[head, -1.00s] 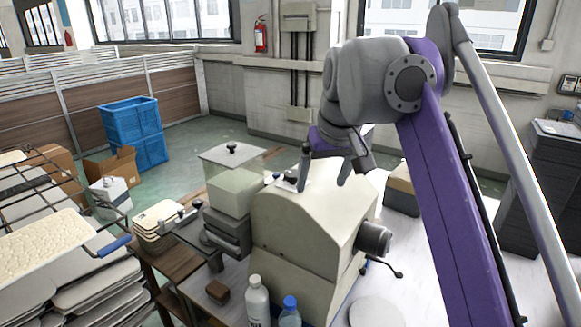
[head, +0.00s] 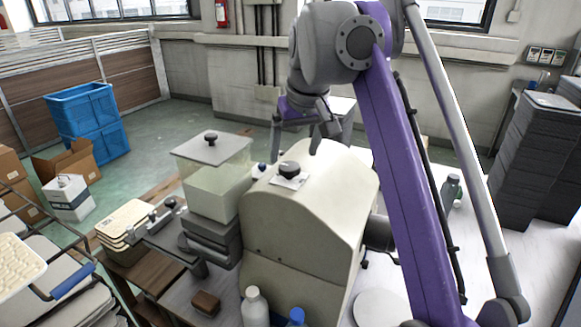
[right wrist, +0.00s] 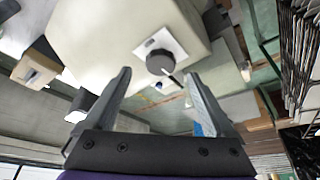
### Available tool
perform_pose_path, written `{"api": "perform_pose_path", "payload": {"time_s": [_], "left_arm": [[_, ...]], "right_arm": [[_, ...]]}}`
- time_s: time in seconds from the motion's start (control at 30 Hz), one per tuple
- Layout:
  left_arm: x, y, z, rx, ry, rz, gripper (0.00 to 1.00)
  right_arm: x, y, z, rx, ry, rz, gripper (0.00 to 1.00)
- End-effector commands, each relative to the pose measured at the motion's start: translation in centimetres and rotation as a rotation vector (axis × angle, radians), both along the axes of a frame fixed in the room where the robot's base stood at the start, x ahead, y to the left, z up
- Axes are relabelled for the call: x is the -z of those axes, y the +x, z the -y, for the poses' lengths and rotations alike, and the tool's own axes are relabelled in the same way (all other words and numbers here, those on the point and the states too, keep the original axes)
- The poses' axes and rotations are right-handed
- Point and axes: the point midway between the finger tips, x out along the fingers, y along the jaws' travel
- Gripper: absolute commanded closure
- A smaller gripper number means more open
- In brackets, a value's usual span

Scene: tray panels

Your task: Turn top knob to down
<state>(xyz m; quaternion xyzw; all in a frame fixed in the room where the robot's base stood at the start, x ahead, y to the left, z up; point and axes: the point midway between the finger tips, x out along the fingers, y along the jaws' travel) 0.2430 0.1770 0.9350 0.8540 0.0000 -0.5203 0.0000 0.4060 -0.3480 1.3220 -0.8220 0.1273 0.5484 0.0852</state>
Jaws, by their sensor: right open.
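The top knob (head: 289,169) is black and round. It sits on a white plate on the sloped top of the beige machine (head: 300,215). The knob also shows in the right wrist view (right wrist: 159,62), with a thin pale mark toward its lower right; its exact setting is hard to tell. My right gripper (head: 296,146) is open and empty above and behind the knob in the head view. In the right wrist view its two fingers (right wrist: 158,76) point toward the knob, with the knob between and just beyond the tips, apart from them. My left gripper is not in view.
A clear bin with a lidded top (head: 212,150) stands left of the machine. A white bottle (head: 255,306) and a blue-capped bottle (head: 297,317) stand in front. A white round disc (head: 380,308) lies on the table at right. A dark stack (head: 530,160) stands far right.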

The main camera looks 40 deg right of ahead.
Motion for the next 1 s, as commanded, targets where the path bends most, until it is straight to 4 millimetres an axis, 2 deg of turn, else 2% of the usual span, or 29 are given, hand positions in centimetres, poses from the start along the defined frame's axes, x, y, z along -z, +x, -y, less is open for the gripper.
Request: {"api": "perform_pose_path", "payload": {"time_s": [0.03,0.1,0.23,0.63,0.67,1.0], "left_arm": [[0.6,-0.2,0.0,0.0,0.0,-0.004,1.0],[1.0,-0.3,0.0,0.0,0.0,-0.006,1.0],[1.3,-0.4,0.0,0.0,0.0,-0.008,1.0],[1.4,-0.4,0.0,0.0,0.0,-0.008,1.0],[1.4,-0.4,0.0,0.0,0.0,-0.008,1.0],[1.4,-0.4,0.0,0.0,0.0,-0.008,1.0]], "right_arm": [[1.1,0.3,0.1,-0.001,0.0,-0.001,0.11],[2.1,0.7,0.2,0.0,0.0,-0.001,0.11],[3.4,1.3,0.4,0.0,0.0,0.0,0.11],[4.0,1.6,0.5,0.0,0.0,0.001,0.11],[4.0,1.6,0.5,0.0,0.0,0.001,0.15],[4.0,1.6,0.5,0.0,0.0,0.001,0.76]]}}
